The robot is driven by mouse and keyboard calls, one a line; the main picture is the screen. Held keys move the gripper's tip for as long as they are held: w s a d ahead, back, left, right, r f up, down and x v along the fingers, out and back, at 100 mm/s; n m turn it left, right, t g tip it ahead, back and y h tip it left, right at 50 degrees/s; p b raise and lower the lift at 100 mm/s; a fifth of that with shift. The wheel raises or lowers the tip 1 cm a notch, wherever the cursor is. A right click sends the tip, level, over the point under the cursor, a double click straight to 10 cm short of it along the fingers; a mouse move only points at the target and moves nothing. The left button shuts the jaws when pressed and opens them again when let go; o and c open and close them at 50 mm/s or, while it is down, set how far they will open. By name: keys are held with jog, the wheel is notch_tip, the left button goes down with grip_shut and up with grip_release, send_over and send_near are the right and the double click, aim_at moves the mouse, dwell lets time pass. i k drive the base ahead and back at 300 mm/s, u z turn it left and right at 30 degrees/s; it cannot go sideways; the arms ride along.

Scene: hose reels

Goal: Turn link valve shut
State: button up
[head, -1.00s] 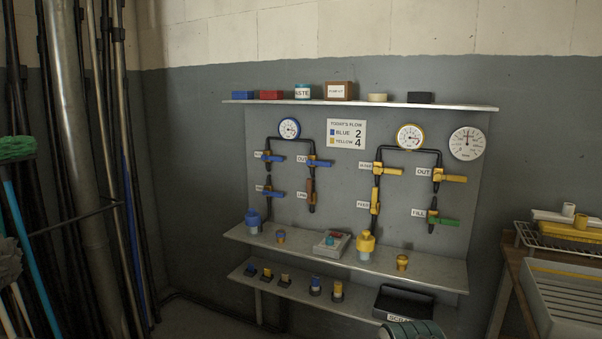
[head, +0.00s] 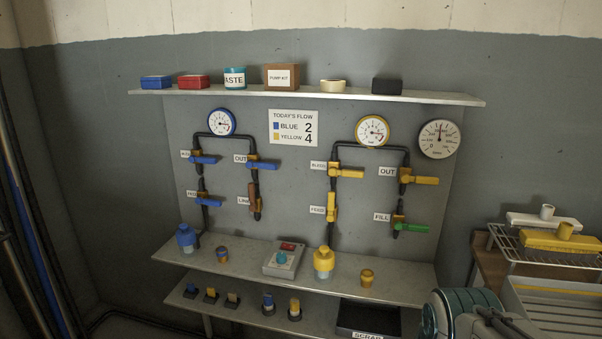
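The link valve (head: 254,197) is on the lower part of the right-hand pipe of the blue set, in the head view. Its brown-orange handle stands upright, in line with the pipe. A small white label (head: 243,201) is at its left. The blue out valve (head: 262,165) sits above it with its handle level, across the pipe. Part of my arm (head: 455,315) shows at the bottom right, well away from the valve. My gripper is not in view.
A yellow set of valves, including an upright feed valve (head: 331,207) and a green fill valve (head: 413,228), is to the right. Below are a shelf (head: 225,257) with blue and yellow fittings and a black scrap tray (head: 368,318). The upper shelf (head: 300,94) holds boxes.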

aim_at(251, 186)
jog(key=u, duration=0.1)
jog(key=i, duration=0.9)
jog(key=u, duration=1.15)
jog(key=i, duration=0.6)
jog(key=u, duration=0.7)
